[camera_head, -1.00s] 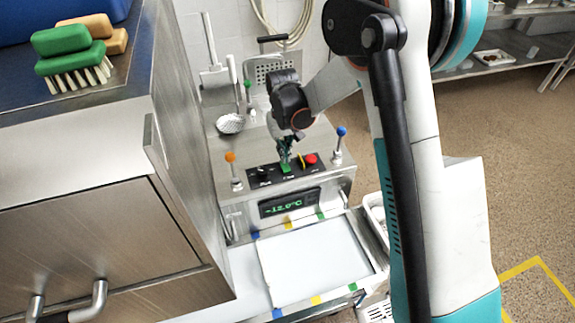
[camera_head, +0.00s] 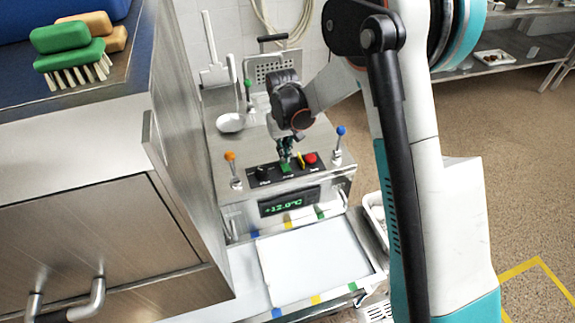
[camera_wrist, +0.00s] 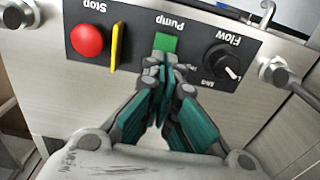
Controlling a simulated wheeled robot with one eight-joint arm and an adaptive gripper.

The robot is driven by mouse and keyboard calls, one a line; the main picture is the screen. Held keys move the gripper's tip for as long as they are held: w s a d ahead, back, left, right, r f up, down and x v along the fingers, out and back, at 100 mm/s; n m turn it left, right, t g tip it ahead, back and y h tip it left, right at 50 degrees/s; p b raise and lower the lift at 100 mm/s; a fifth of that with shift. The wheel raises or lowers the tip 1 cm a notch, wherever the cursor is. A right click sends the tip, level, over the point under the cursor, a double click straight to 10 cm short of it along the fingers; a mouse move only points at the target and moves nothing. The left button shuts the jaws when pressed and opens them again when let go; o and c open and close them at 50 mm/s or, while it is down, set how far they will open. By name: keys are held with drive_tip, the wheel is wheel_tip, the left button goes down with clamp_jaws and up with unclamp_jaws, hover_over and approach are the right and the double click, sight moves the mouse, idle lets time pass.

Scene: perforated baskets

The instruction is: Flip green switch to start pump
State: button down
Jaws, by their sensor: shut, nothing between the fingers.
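The green switch (camera_wrist: 165,42) sits on a black control panel (camera_wrist: 140,31), under the label "Pump", which appears upside down in the wrist view. In the head view the green switch (camera_head: 286,168) is partly covered by my gripper (camera_head: 286,152). My gripper (camera_wrist: 165,68) is shut and empty, with its fingertips right at the near edge of the switch. I cannot tell whether they touch it. A red stop button (camera_wrist: 88,40) and a yellow upright guard (camera_wrist: 118,46) are on one side of the switch. A black flow knob (camera_wrist: 222,62) is on the other.
An orange-knobbed lever (camera_head: 231,157) and a blue-knobbed lever (camera_head: 340,131) flank the panel. Below it are a green-lit display (camera_head: 285,204) and a white tray (camera_head: 312,265). A ladle (camera_head: 230,122) lies behind. A steel cabinet (camera_head: 90,235) stands close at left.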

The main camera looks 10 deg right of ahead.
drive_tip(key=shift+f+b, duration=0.7)
drive_tip(key=shift+f, duration=0.3)
idle(0.5)
drive_tip(key=shift+r+p, duration=1.95)
drive_tip(key=shift+r, duration=1.6)
drive_tip(key=s+d+r+t, duration=0.1)
drive_tip(key=s+d+r, duration=0.25)
drive_tip(key=r, duration=0.25)
drive_tip(key=s+d+r+m+t, duration=0.1)
drive_tip(key=s+d+r, duration=0.1)
drive_tip(key=s+r, duration=0.35)
drive_tip(key=s+d+r+t, duration=0.1)
drive_tip(key=s+d+r, duration=0.15)
drive_tip(key=r, duration=0.35)
drive_tip(key=s+d+r+t, duration=0.1)
drive_tip(key=s+d+t, duration=0.1)
drive_tip(key=s, duration=0.6)
drive_tip(key=s+d+r+m+t, duration=0.1)
drive_tip(key=s+d+t, duration=0.1)
drive_tip(key=s, duration=0.6)
drive_tip(key=shift+s+d+r, duration=0.25)
drive_tip(key=shift+s+d, duration=0.15)
drive_tip(key=shift+d, duration=0.05)
